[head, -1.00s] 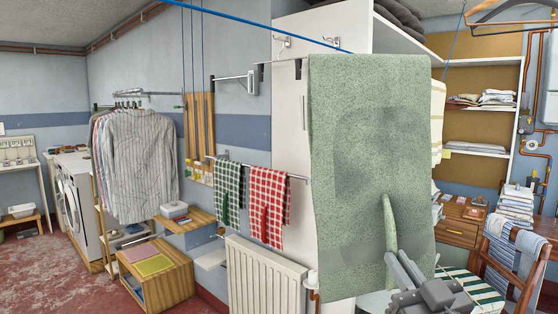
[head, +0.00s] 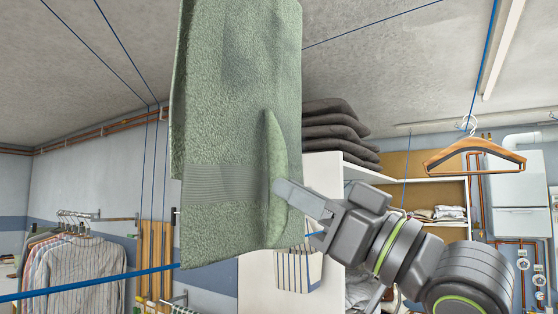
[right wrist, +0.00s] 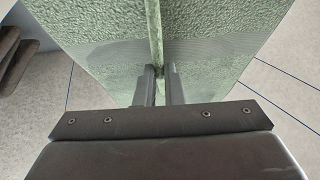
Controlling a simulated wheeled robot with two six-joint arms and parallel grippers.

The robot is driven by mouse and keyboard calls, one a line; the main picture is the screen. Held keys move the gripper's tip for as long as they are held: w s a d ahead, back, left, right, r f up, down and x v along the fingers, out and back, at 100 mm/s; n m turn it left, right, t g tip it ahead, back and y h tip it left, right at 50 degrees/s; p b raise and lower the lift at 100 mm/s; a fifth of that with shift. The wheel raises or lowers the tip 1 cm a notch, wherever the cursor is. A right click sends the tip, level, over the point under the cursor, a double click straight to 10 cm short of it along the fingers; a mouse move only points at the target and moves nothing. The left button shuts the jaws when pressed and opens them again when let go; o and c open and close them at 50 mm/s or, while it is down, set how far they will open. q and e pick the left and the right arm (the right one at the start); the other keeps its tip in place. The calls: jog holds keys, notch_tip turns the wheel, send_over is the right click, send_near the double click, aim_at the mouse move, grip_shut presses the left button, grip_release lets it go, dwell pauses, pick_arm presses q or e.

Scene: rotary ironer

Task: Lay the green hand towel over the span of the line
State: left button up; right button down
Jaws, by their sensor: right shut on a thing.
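The green hand towel (head: 225,120) hangs large in the middle of the head view, and its top runs out of the picture. My right gripper (head: 282,190) is shut on a raised fold near the towel's lower right edge. The right wrist view shows the towel (right wrist: 200,35) pinched at a ridge between the two fingers (right wrist: 160,80). A thick blue line (head: 90,281) comes in from the lower left and passes out of sight at the towel's lower part. Whether the towel touches this line cannot be told. My left gripper is not in view.
Other thin blue lines (head: 375,27) cross below the ceiling. A wooden hanger (head: 475,157) hangs at the right. Dark folded textiles (head: 335,130) lie on top of a white cabinet (head: 262,285) behind the towel. Shirts (head: 75,275) hang on a rail at the lower left.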

jog(key=shift+s+r, duration=0.25)
jog(key=shift+r, duration=0.3)
jog(key=shift+d, duration=0.15)
jog(key=shift+s, duration=0.1)
